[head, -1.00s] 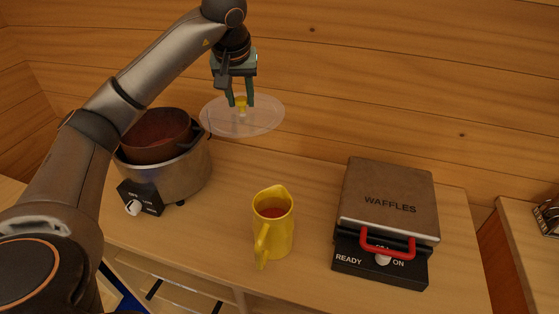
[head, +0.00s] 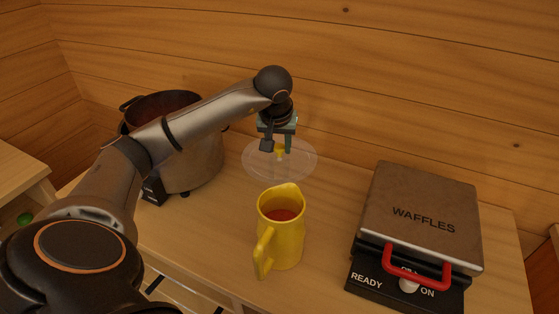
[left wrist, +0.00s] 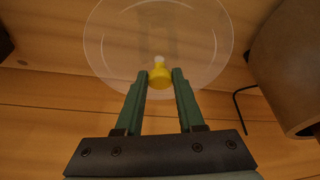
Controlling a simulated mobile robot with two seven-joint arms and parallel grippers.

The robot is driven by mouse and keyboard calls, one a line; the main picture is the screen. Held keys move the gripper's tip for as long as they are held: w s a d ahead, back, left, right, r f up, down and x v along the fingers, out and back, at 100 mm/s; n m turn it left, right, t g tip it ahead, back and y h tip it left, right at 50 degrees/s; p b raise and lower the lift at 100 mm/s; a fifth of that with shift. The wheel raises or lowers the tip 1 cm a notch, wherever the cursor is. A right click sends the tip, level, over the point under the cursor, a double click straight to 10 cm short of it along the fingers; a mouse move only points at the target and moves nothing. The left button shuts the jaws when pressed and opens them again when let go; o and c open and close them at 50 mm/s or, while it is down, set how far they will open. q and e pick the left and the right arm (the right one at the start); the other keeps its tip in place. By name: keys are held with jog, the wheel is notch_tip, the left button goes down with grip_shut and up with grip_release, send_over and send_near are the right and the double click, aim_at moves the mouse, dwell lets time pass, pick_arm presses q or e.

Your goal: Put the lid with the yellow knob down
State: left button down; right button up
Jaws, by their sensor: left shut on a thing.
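The clear round lid (head: 255,160) is in the head view, over the back of the counter between the pot and the waffle maker. Its yellow knob (head: 280,154) is between the fingertips of my left gripper (head: 279,150), which is shut on it. In the left wrist view, the fingers (left wrist: 160,80) pinch the yellow knob (left wrist: 160,77), with the see-through lid (left wrist: 110,35) beyond them. I cannot tell whether the lid touches the counter or hangs just above it. My right gripper is not in view.
A pot (head: 192,165) stands on the left of the counter (head: 225,215). A yellow pitcher (head: 283,245) with red contents stands in front of the lid. A waffle maker (head: 420,220) with a red handle is on the right. The log wall is close behind.

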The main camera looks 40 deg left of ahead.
aim_at(279, 158)
pick_arm(q)
jog(key=shift+w+f, duration=0.1)
jog(key=shift+f, duration=2.2)
jog(key=shift+f, duration=0.2)
jog(key=c, duration=0.5)
grip_release()
jog(key=v, duration=1.2)
jog(key=shift+r, duration=0.2)
